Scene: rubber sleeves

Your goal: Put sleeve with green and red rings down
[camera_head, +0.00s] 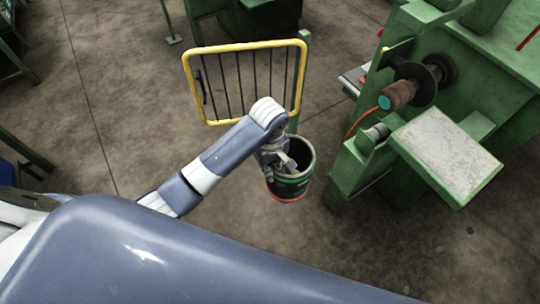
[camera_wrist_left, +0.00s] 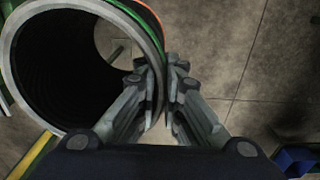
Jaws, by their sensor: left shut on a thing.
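The sleeve (camera_head: 287,190) is a dark hollow cylinder with a grey rim, a green ring and an orange-red ring near its bottom. In the head view it hangs roughly upright below my left gripper (camera_head: 285,162), left of the green machine. In the left wrist view the sleeve (camera_wrist_left: 75,12) fills the left side, and its dark inside is visible. My left gripper (camera_wrist_left: 168,85) is shut on the sleeve's wall, with one finger on each side of the rim. My right gripper is not in view.
A yellow-framed barrier (camera_head: 245,49) with dark bars stands behind my left arm. A green machine (camera_head: 480,60) with a pale worn plate (camera_head: 445,152) and a brown roller (camera_head: 397,95) stands to the right. The concrete floor (camera_head: 110,90) is clear at left.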

